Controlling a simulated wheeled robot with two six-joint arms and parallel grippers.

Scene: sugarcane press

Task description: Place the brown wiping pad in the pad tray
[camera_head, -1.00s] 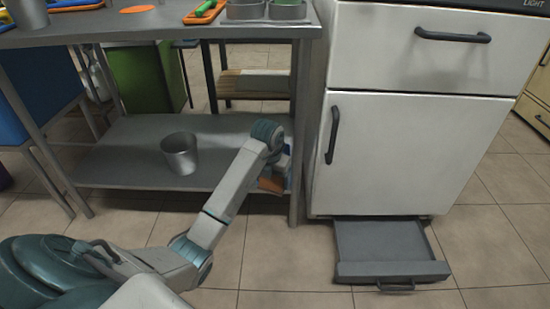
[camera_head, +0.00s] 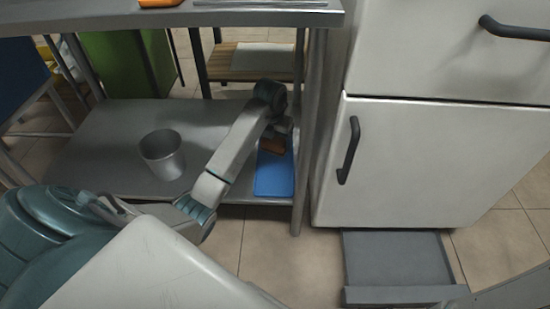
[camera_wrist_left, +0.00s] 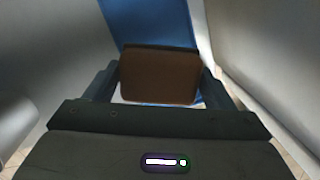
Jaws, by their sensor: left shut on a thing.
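The brown wiping pad (camera_head: 272,146) is in my left gripper (camera_head: 277,138), over the right end of the lower table shelf. In the left wrist view, the pad (camera_wrist_left: 160,76) sits between the two fingers of the left gripper (camera_wrist_left: 158,84), which is shut on it. A flat blue tray (camera_head: 273,179), which looks like the pad tray, lies on the shelf by the right leg. The tray (camera_wrist_left: 150,22) also shows beyond the pad in the left wrist view. The pad hides part of it; I cannot tell whether they touch. My right gripper is not in view.
A grey metal cup (camera_head: 162,155) stands on the lower shelf (camera_head: 95,165), left of my forearm. The tabletop (camera_head: 110,22) is above the arm and a table leg (camera_head: 306,140) is close at the right. A white cabinet (camera_head: 420,160) stands beside it, with a low grey drawer (camera_head: 397,258) pulled out.

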